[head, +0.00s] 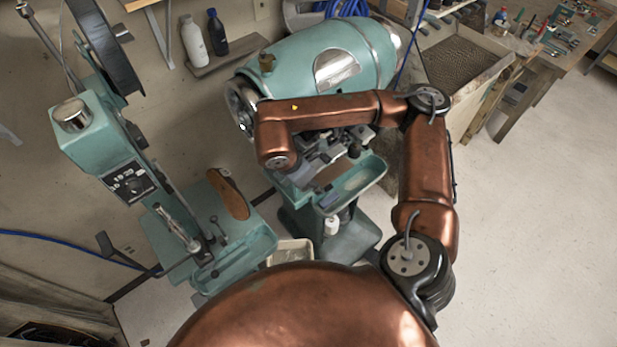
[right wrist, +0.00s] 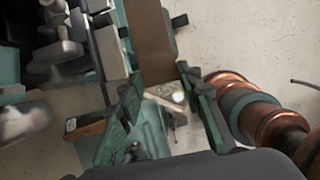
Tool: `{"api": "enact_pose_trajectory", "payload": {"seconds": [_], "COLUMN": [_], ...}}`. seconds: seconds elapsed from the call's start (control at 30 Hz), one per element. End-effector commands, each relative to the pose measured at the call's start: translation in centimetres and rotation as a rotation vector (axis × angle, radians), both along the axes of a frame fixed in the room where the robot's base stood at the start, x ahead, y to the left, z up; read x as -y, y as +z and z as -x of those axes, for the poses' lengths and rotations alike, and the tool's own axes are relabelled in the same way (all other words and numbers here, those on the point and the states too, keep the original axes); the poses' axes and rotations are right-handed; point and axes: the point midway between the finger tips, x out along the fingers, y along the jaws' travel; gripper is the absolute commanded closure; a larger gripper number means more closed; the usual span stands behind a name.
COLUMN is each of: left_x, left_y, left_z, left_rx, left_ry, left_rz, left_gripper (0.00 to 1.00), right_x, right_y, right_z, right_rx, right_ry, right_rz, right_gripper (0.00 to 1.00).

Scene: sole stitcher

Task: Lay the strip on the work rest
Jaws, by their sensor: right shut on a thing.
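In the right wrist view a flat brown strip (right wrist: 152,45) runs up from between the fingertips of my right gripper (right wrist: 160,88). The gripper is shut on the strip's near end. In the head view my right arm reaches over the green machine with the horizontal drum. Grey metal blocks (right wrist: 107,50) of the machine stand just left of the strip in the wrist view. I cannot tell for sure which part is the work rest. My left gripper is not in view.
A green drum machine (head: 330,62) has a tray (head: 357,180) at its front. A second green machine (head: 110,150) stands left, with a brown sole (head: 229,195) on it. Two bottles (head: 217,33) stand on a wall shelf. Open floor (head: 540,220) lies to the right.

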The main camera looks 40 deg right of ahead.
Motion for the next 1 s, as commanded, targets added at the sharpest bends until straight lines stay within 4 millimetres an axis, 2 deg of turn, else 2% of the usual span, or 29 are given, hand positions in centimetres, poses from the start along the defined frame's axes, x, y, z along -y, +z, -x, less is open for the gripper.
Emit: {"api": "enact_pose_trajectory", "payload": {"seconds": [0.2, 0.27, 0.37, 0.5, 0.6, 0.67, 0.73, 0.87, 1.0], "left_x": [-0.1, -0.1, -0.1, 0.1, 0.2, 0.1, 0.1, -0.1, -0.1], "left_y": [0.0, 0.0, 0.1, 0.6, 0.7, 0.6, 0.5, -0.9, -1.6], "left_z": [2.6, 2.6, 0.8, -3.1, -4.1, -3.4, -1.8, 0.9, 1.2], "left_rx": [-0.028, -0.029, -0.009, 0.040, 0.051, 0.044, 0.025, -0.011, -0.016], "left_ry": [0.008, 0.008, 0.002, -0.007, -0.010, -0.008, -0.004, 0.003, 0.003], "left_rz": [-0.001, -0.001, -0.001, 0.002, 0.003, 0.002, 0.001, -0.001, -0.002], "left_gripper": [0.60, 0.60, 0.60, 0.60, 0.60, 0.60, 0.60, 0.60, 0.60], "right_x": [-0.2, -0.2, -0.3, -0.3, -0.4, -0.4, -0.4, -0.5, -0.5], "right_y": [-0.8, -1.0, -1.2, -1.5, -1.7, -1.9, -2.1, -3.2, -3.8], "right_z": [-2.8, -3.1, -3.6, -4.1, -4.8, -5.3, -5.7, -5.9, -6.2], "right_rx": [-0.009, -0.009, -0.009, -0.008, -0.009, -0.009, -0.008, -0.009, -0.008], "right_ry": [-0.004, -0.004, -0.003, -0.003, -0.003, -0.002, -0.003, -0.003, -0.001], "right_rz": [-0.002, -0.002, -0.001, -0.001, -0.002, -0.002, -0.001, -0.001, -0.001], "right_gripper": [0.91, 0.91, 0.91, 0.91, 0.91, 0.91, 0.91, 0.91, 0.91]}}
